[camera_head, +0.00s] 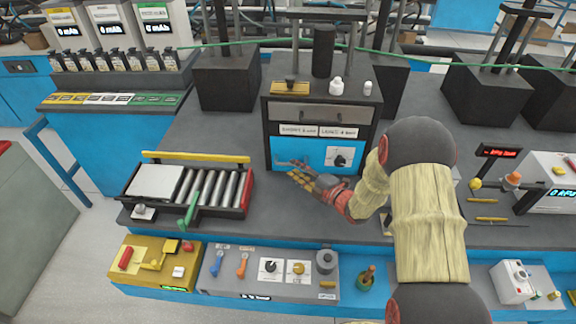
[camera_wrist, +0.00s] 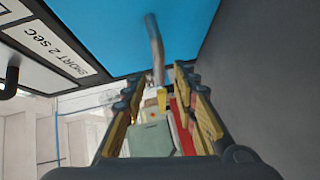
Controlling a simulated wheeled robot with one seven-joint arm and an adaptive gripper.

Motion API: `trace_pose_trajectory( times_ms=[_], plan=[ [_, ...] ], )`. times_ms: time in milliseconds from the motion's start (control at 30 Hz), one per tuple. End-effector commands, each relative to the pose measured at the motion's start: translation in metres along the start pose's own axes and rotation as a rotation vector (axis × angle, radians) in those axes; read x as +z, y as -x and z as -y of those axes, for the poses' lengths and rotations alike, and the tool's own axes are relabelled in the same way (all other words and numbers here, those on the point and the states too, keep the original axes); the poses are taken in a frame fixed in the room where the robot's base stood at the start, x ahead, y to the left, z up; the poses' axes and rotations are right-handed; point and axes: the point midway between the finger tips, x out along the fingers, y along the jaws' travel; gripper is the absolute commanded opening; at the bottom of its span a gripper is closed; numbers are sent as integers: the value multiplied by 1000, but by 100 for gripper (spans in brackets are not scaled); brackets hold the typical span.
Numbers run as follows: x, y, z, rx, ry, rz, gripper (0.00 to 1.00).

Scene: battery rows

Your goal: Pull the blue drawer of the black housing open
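The black housing (camera_head: 267,125) stands on the grey bench in the head view, with a blue drawer front (camera_head: 317,151) low on it. The front looks flush with the housing. It also shows large at the top of the wrist view (camera_wrist: 105,25). A grey bar handle (camera_wrist: 154,42) sticks out from the blue front; in the head view it is small (camera_head: 291,163). My gripper (camera_head: 304,175) is just in front of the handle. In the wrist view its fingers (camera_wrist: 160,82) are spread, with the handle end between the tips; contact cannot be told.
A roller conveyor (camera_head: 205,188) with a yellow rail stands left of the housing. A knob (camera_head: 340,160) sits on the blue front's right part. A control panel (camera_head: 225,271) with levers and knobs lies along the bench's front. Bare bench lies between conveyor and housing.

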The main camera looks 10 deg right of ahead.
Motion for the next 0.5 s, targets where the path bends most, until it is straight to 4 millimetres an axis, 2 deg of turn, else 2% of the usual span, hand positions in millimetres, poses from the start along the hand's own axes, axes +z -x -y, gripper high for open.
trace_pose_trajectory(
  times_ms=[200,500],
  plan=[
    [0,-32,1,0,0,-2,28],
    [0,-44,0,-1,-2,2,28]
  ],
)
